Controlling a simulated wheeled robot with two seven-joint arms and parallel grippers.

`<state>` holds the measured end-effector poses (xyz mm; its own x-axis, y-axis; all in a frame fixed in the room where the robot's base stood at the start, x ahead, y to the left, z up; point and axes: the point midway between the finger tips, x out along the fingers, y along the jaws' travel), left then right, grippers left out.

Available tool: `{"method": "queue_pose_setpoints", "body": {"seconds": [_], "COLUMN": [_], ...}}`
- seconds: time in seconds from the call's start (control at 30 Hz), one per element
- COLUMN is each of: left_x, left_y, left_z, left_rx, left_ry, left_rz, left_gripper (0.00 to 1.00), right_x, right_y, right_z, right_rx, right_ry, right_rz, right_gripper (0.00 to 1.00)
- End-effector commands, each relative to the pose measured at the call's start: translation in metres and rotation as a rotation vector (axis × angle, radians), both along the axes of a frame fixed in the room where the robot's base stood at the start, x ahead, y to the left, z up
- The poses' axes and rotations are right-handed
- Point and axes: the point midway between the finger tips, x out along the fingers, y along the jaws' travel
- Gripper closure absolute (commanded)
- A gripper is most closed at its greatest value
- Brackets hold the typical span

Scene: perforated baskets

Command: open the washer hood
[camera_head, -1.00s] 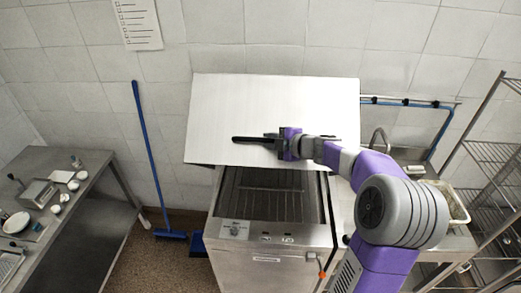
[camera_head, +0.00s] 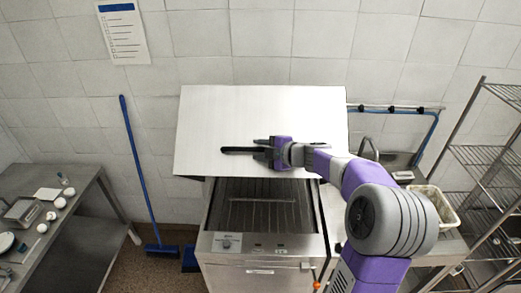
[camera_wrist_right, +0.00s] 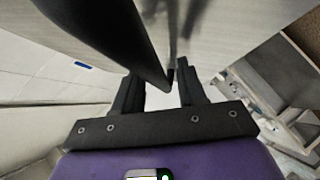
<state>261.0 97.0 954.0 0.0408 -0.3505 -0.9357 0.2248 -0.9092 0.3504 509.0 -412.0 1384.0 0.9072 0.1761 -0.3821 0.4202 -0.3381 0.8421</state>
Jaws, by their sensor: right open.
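The washer (camera_head: 262,272) is a steel box with its hood (camera_head: 215,118) raised, a pale metal panel in front of the tiled wall. The dark wash chamber with its wire rack (camera_head: 262,215) is exposed below it. A black bar handle (camera_head: 238,150) crosses the lower part of the hood. My right gripper (camera_head: 262,150) is open at the handle, in front of the hood. In the right wrist view, the black handle (camera_wrist_right: 115,40) runs down to the open fingers (camera_wrist_right: 160,88); I cannot tell whether they touch. My left gripper is out of view.
A steel table (camera_head: 85,245) with small dishes stands at the left. A blue broom (camera_head: 138,165) leans on the wall. A sink with a basket (camera_head: 437,203) and a wire shelf rack (camera_head: 480,160) stand at the right.

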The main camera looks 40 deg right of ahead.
Motion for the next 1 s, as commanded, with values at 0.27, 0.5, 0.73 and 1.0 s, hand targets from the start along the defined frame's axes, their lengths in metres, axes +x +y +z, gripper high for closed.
{"method": "queue_pose_setpoints", "body": {"seconds": [0.27,0.5,0.73,1.0], "left_x": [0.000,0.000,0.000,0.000], "left_y": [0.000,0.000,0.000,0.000], "left_z": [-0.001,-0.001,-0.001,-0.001], "left_rx": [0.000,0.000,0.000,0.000], "left_ry": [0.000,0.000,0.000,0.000], "left_rz": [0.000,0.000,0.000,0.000], "left_gripper": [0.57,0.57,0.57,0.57], "right_x": [-0.041,-0.063,-0.065,-0.065], "right_y": [-0.009,-0.013,-0.013,-0.013], "right_z": [0.018,0.027,0.027,0.027], "right_rx": [-0.001,0.000,0.000,0.000], "right_ry": [-0.004,-0.001,0.001,0.000], "right_rz": [-0.004,-0.003,-0.002,-0.002], "right_gripper": [0.59,0.59,0.59,0.59]}}
